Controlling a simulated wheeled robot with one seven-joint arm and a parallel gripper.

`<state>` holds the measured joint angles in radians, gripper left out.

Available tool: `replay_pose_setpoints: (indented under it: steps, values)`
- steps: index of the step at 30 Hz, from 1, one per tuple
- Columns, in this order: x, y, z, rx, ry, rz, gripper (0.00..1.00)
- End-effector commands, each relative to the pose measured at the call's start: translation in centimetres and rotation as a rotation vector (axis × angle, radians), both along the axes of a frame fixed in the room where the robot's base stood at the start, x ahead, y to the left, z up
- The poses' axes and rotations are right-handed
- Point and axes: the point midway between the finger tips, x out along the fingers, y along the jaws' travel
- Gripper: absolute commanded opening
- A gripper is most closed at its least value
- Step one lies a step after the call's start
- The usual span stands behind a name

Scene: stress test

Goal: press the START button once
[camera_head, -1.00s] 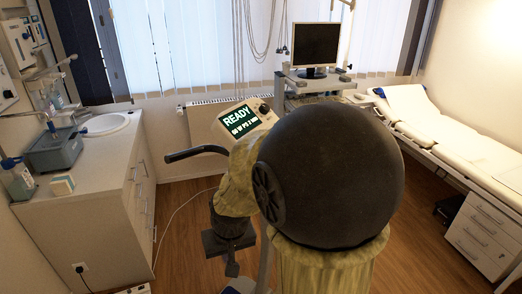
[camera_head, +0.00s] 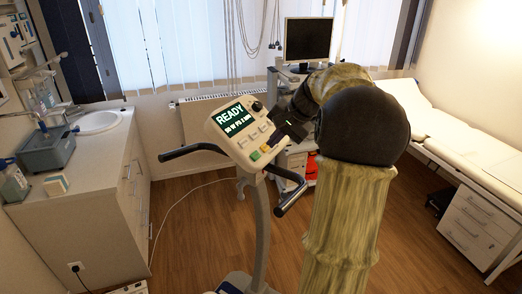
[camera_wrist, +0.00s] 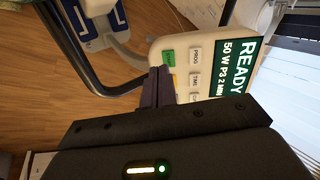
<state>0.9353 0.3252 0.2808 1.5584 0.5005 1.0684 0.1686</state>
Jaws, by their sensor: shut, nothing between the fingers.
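The cream console (camera_head: 232,119) of an exercise machine has a green screen (camera_head: 235,118) reading READY. A green button (camera_head: 254,156) sits at its lower edge, with a yellow button (camera_head: 265,148) beside it. My gripper (camera_head: 284,132) is at the console's right side. Its dark fingers (camera_wrist: 161,76) are shut and empty, just beside the green button in the picture. They partly cover the yellow button. Whether they touch the panel I cannot tell.
Black handlebars (camera_head: 290,196) reach out on both sides below the console. A trolley with a monitor (camera_head: 308,39) stands behind my arm. A sink counter (camera_head: 95,150) is at left and an examination couch (camera_head: 455,130) at right. Wooden floor is open around the machine.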

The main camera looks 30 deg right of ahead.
Motion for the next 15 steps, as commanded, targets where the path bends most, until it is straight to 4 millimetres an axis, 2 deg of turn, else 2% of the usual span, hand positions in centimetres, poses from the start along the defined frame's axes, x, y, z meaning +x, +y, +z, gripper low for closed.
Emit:
replay_pose_setpoints:
  steps: [1,4,8,15]
  values:
    - [-0.2,-1.5,1.1,0.020,-0.020,-0.028,0.00]
    - [-0.4,-3.2,2.4,0.049,-0.046,-0.056,0.00]
    - [-0.6,-3.9,3.1,0.067,-0.061,-0.071,0.00]
    - [-0.6,-3.9,3.1,0.067,-0.061,-0.071,0.00]
